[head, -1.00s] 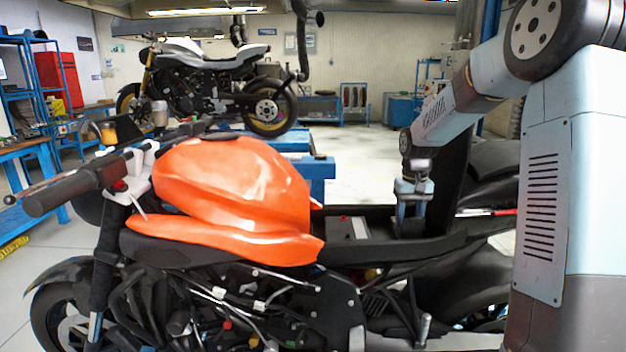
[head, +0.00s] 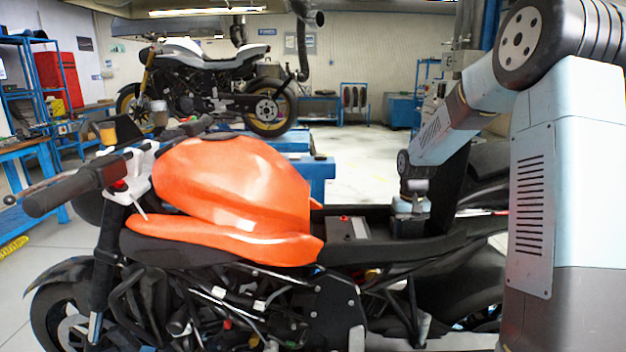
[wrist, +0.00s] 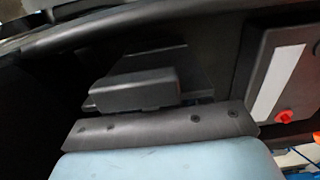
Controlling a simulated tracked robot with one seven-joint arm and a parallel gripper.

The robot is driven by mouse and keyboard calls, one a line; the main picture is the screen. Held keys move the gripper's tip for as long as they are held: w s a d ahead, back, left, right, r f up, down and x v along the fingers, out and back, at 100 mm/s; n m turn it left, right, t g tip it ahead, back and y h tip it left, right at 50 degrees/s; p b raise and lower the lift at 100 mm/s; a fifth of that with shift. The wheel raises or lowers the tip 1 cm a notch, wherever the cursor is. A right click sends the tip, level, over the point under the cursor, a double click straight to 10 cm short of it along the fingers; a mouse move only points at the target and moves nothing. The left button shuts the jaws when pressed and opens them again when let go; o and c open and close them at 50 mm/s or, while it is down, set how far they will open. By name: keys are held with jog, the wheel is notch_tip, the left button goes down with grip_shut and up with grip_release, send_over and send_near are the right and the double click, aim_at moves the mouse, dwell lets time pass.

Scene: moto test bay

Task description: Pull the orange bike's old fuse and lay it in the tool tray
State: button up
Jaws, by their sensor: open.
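The orange bike (head: 235,190) stands side-on in front of me, with an open bay (head: 375,222) behind its tank. My gripper (head: 410,222) points down into the rear of this bay, and the bay's near edge hides its fingertips. My jaws are open. In the wrist view, my gripper's pale blue body and dark screwed plate (wrist: 160,127) fill the bottom. A dark raised block (wrist: 135,88) shows just beyond the plate; I cannot tell whether it is a finger or part of the bay. I cannot make out the old fuse or the tool tray.
A battery-like dark box (head: 347,228) with a red terminal sits in the bay between tank and gripper; it also shows right in the wrist view (wrist: 255,75). Dark tail parts (head: 490,165) rise behind my arm. A second bike (head: 210,85) stands on a lift behind.

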jog(key=shift+c, duration=0.2)
dwell(0.7)
grip_shut()
dwell(0.5)
jog(key=shift+r, duration=0.15)
jog(key=shift+r, duration=2.85)
